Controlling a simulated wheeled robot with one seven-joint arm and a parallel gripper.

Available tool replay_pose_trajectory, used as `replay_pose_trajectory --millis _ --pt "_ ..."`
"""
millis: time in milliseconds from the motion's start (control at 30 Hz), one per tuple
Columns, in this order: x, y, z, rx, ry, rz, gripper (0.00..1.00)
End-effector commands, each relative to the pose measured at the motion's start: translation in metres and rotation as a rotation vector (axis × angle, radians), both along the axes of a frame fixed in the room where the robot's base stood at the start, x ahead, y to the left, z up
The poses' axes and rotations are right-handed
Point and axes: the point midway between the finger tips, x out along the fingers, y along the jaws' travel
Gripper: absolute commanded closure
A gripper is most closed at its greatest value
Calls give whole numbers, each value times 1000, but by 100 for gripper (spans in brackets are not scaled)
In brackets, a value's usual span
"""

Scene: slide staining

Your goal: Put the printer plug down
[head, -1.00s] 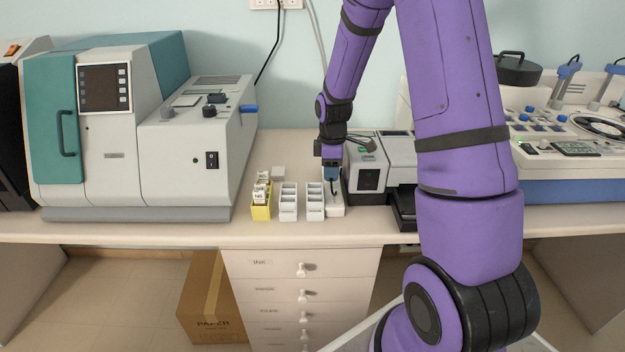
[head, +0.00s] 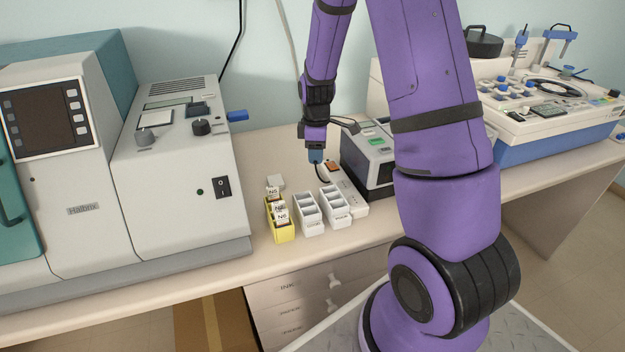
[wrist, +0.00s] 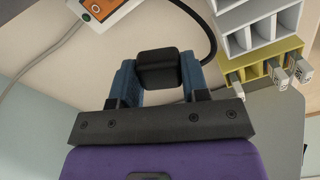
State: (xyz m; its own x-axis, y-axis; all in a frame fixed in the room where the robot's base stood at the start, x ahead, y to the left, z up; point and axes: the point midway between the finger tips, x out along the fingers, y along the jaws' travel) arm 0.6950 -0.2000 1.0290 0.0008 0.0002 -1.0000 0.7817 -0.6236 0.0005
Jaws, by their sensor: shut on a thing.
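The printer plug (wrist: 160,72) is a black block held between the blue fingers of my gripper (wrist: 159,80) in the wrist view. A black cord curves away from it to the upper right. In the head view my gripper (head: 316,158) points down, just left of the far end of the white power strip (head: 346,196). The plug is too small to make out there, but a dark cord shows below the fingers. The strip's orange switch also shows in the wrist view (wrist: 101,8), apart from the plug. I cannot tell the plug's exact height above the bench.
White slide racks (head: 308,214) and a yellow rack (head: 281,226) holding labelled slides stand in front of my gripper. A grey printer (head: 369,160) is on the right, a large grey machine (head: 180,180) on the left. Bare bench (head: 262,150) lies behind the racks.

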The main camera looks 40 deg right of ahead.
Motion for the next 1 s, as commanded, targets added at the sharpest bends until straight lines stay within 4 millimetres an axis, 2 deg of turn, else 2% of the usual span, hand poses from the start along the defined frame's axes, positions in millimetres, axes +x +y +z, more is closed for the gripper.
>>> replay_pose_trajectory --millis 100,200,467,700,1000 --pt "-1 0 -23 1 6 0 96" --pt "-1 0 -38 1 4 0 96" --pt "-1 0 -55 0 2 0 96" --pt "-1 0 -86 0 3 0 96" --pt "0 0 -89 -1 1 1 96"
